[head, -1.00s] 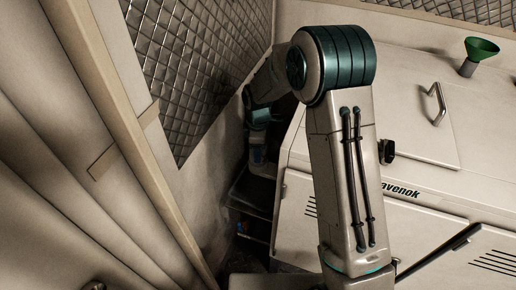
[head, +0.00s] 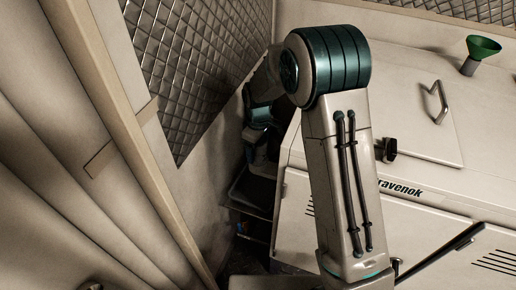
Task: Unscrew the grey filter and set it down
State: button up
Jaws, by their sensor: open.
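My arm rises in the middle of the head view, bends at a dark green elbow and reaches back into the narrow dark gap between the quilted wall and the white machine. My gripper (head: 256,146) is at the far end of the arm in that gap, small and dark, and its fingers are hard to make out. It is open, and I see nothing held in it. I cannot make out the grey filter in this view. The gap's shadow, the machine's corner and my arm may hide it.
The white machine (head: 420,235), with a lid handle (head: 438,102), a black knob (head: 389,149) and a green funnel (head: 483,48), fills the right. A dark tray (head: 252,190) sits low in the gap. The quilted wall (head: 195,65) and pale panels (head: 60,170) close off the left.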

jog(key=m, duration=0.9)
jog(key=c, duration=1)
